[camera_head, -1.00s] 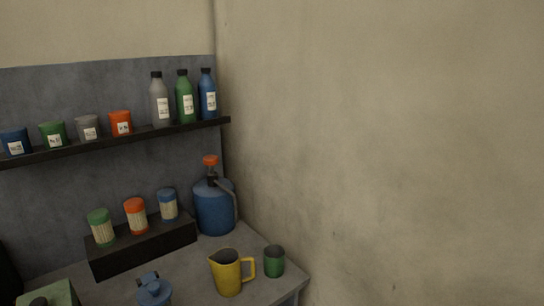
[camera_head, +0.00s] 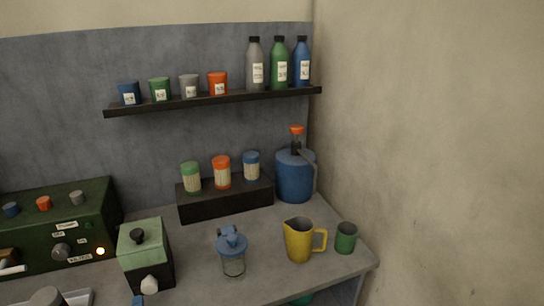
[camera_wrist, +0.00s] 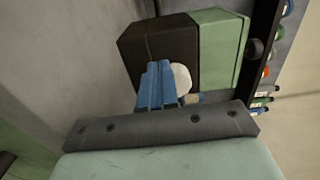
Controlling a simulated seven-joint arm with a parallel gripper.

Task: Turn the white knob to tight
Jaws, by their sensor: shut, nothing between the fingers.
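The white knob (camera_head: 149,285) sits low on the front of a small box (camera_head: 147,250), green above and black below, with a black knob on its lid. In the wrist view the white knob (camera_wrist: 183,77) shows partly hidden behind my gripper (camera_wrist: 157,84), whose blue fingers are together and empty. I cannot tell whether the fingers touch the knob. I cannot read any tight marking.
A dark green panel unit (camera_head: 62,225) with knobs and a lit lamp stands left of the box. A blue-lidded glass jar (camera_head: 233,262), a yellow pitcher (camera_head: 299,240) and a green cup (camera_head: 346,238) stand to the right.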

